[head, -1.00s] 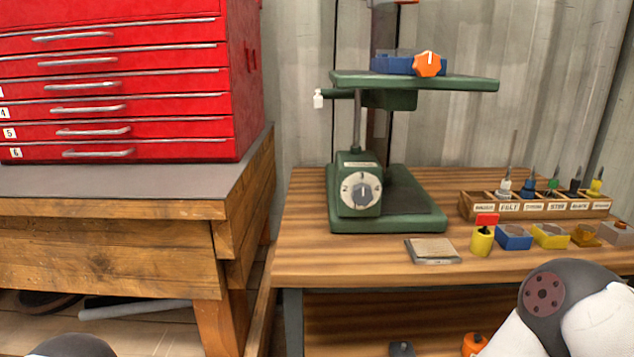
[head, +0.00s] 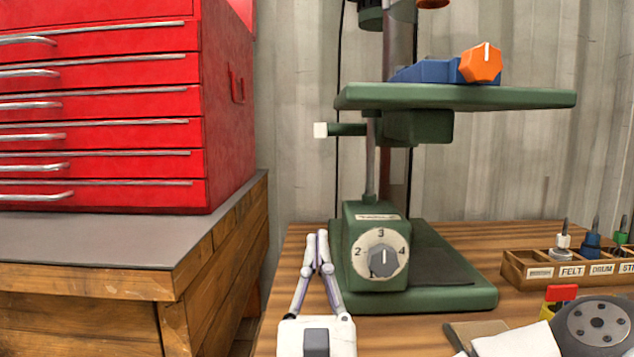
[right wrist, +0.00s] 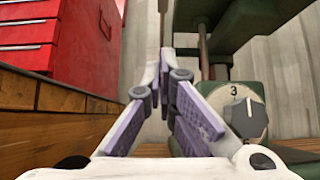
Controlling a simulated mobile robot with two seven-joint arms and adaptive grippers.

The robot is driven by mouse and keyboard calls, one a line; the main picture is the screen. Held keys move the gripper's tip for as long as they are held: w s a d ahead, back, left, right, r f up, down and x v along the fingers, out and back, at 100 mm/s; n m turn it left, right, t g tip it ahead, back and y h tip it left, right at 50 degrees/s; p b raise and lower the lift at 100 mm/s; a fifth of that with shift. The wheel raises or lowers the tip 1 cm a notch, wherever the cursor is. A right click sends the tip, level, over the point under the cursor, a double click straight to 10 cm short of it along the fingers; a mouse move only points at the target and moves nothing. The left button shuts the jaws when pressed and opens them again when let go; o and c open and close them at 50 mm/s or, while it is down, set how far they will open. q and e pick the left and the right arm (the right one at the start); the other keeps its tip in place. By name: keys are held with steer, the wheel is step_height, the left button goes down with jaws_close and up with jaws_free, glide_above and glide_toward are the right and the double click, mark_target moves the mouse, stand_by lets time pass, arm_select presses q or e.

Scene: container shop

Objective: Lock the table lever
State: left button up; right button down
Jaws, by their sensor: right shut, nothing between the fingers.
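The green drill press has a raised table (head: 460,97). My left gripper is not in view.
A blue vise with an orange knob (head: 481,63) sits on the press table. A red drawer cabinet (head: 228,110) stands on a workbench at left. A wooden bit rack (head: 520,270) and a small flat block (head: 470,335) are at right. Open space lies between cabinet and press.

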mark_target(320, 131)
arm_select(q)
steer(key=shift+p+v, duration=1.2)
arm_select(e)
steer(key=s+r+x, duration=0.1)
steer(key=r+x, duration=0.1)
steer(key=x, duration=1)
steer(key=shift+s+r, duration=0.15)
steer(key=shift+r, duration=0.05)
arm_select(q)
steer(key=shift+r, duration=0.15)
arm_select(e)
steer(key=shift+r, duration=0.1)
step_height(320, 131, up, 9)
steer(key=g+p, duration=0.2)
steer(key=p, duration=0.3)
steer(key=shift+g, duration=0.4)
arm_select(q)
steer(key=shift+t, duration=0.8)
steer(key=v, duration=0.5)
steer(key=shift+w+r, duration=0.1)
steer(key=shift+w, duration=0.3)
arm_select(e)
steer(key=shift+r, duration=0.2)
